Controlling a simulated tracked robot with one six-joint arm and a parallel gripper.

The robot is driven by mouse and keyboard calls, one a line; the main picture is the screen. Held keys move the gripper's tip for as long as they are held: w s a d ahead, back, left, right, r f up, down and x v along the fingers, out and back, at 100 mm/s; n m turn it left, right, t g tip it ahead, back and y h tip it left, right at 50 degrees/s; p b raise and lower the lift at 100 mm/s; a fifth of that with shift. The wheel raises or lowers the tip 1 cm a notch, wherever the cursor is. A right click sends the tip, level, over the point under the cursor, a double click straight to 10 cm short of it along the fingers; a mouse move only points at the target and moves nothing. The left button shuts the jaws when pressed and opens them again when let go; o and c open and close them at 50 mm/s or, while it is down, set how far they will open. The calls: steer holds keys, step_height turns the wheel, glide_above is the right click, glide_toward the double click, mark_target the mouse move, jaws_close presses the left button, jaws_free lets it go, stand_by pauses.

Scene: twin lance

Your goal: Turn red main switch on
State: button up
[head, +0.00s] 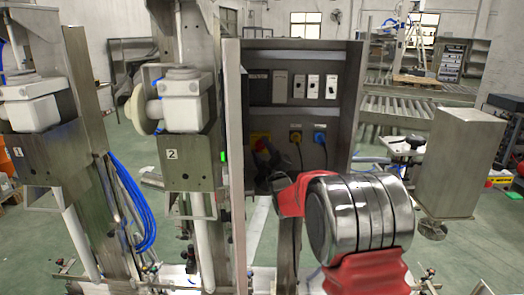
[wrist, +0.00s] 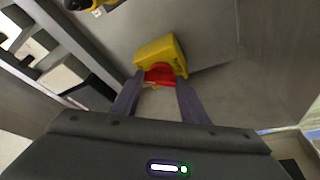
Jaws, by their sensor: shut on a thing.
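The red main switch (head: 261,144) sits on a yellow base inside the open grey cabinet, low at its left side. In the wrist view the red knob (wrist: 159,74) shows in front of its yellow housing (wrist: 160,52). My gripper (wrist: 157,84) has one finger on each side of the red knob and is shut on it. In the head view my gripper (head: 264,162) reaches into the cabinet and its dark fingers partly cover the switch. The exact angle of the knob cannot be told.
The cabinet (head: 355,100) has breakers in a row above, with a yellow plug (head: 295,137) and a blue plug (head: 320,137) right of the switch. Its open door (head: 234,150) stands at the left. Two machine columns and blue hoses (head: 147,210) stand further left.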

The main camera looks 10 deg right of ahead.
steer(key=shift+d+f+m+t+h, duration=0.1)
steer(key=shift+f+m+t+h, duration=0.3)
steer(key=shift+m, duration=0.9)
steer(key=shift+f, duration=0.1)
steer(key=o, duration=1.1)
steer(key=shift+r, duration=0.25)
steer(key=shift+c, duration=0.2)
steer(key=a+v, duration=0.1)
steer(key=v, duration=1.2)
steer(key=shift+s+d, duration=0.35)
steer(key=shift+s, duration=0.05)
steer(key=shift+f, duration=0.15)
